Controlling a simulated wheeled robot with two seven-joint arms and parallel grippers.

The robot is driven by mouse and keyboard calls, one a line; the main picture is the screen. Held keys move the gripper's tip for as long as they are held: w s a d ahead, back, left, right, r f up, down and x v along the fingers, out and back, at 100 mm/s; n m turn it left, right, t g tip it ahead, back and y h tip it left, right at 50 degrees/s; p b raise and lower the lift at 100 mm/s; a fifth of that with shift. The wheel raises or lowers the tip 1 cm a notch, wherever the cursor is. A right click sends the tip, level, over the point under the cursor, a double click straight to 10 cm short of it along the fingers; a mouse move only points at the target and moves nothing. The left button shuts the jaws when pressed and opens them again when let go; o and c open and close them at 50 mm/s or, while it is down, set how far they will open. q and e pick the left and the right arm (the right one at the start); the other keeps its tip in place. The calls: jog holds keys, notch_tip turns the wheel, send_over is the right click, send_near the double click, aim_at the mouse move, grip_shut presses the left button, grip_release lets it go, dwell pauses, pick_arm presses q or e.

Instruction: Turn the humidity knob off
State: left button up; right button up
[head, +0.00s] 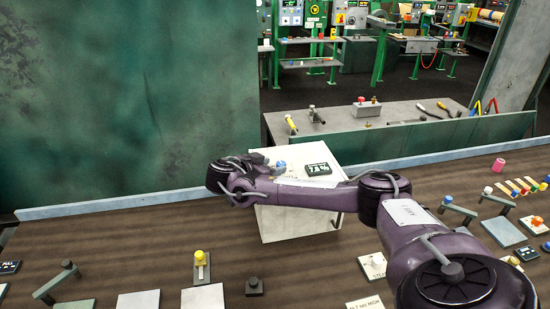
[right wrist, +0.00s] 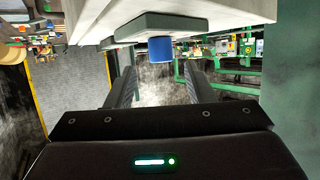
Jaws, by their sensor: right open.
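The humidity unit is a white box (head: 290,222) on the brown bench, with a small dark display (head: 318,169) on top that seems to read about 73%. A blue knob (head: 281,165) sits on top, left of the display. In the right wrist view the blue knob (right wrist: 161,49) stands out from a grey plate (right wrist: 160,27) on the white box. My right gripper (right wrist: 161,80) is open and empty; the knob shows between and ahead of its fingers, apart from them. In the head view the right wrist hides the fingers and part of the box. My left gripper is out of view.
A yellow-topped lever (head: 200,258), a dark button (head: 254,286) and a handle (head: 57,282) stand at the front left. Several coloured controls (head: 515,187) and plates lie at the right. A green wall (head: 130,100) stands behind; the bench left of the box is partly clear.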

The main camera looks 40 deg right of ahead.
aim_at(280, 164)
jog(key=p+x, duration=0.1)
jog(key=x, duration=0.4)
jog(key=shift+d+p, duration=0.15)
jog(key=shift+p, duration=0.25)
jog(key=shift+d+f, duration=0.15)
jog(key=shift+f, duration=0.05)
jog(key=c, duration=0.7)
jog(key=shift+c, duration=1.4)
